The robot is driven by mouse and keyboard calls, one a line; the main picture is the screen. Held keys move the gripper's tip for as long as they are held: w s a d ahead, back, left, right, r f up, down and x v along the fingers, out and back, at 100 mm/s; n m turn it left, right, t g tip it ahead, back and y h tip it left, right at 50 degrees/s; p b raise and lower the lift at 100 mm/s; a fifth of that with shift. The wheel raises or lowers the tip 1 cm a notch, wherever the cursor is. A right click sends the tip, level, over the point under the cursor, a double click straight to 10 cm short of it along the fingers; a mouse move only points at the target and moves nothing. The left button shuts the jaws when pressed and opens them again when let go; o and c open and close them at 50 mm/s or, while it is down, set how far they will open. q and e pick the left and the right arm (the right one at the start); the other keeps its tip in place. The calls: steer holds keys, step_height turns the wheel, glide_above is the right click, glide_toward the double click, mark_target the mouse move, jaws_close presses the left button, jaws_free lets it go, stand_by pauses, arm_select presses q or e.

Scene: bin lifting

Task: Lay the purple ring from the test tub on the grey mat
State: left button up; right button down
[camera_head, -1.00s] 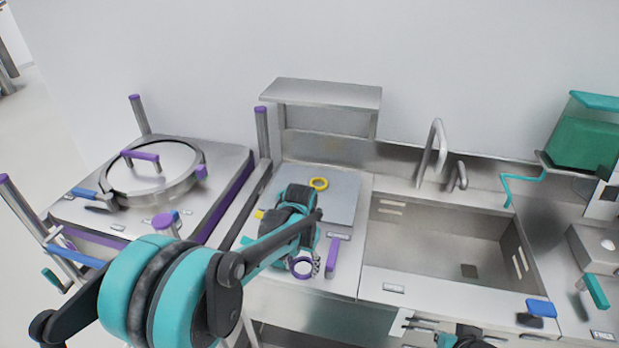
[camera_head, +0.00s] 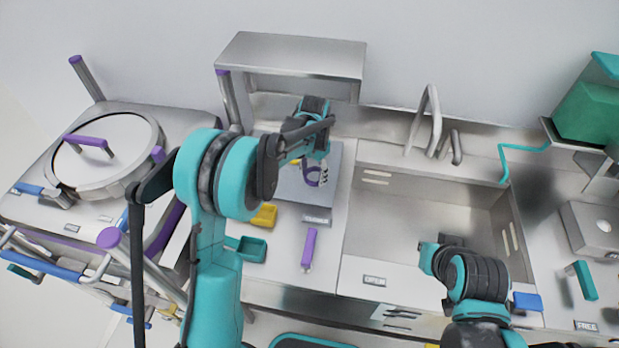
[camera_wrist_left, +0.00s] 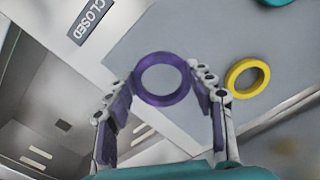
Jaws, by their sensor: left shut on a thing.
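The purple ring (camera_wrist_left: 140,93) is held between the fingertips of my left gripper (camera_wrist_left: 163,86), which is shut on it. In the head view the purple ring (camera_head: 312,182) hangs below the left gripper (camera_head: 318,174), over the grey mat (camera_head: 297,193). The wrist view shows the grey mat (camera_wrist_left: 215,40) beneath the ring; whether they touch is unclear. A yellow ring (camera_wrist_left: 264,78) lies on the mat, to the right of the purple one. A teal tub (camera_head: 246,250) and a yellow tub (camera_head: 264,216) stand at the front left; which is the test tub is not readable.
A raised steel shelf (camera_head: 292,55) stands behind the mat. A sink (camera_head: 430,215) lies to the right. A purple-handled bar (camera_head: 309,248) is in front of the mat. My right arm (camera_head: 470,278) is over the sink's front edge. A lidded round vessel (camera_head: 105,150) stands at left.

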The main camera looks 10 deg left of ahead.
mark_target(313, 189)
arm_select(q)
steer(key=shift+f+b, duration=0.4)
steer(key=shift+f, duration=1.9)
steer(key=shift+f, duration=0.15)
steer(key=o, duration=0.9)
steer(key=shift+o, duration=0.2)
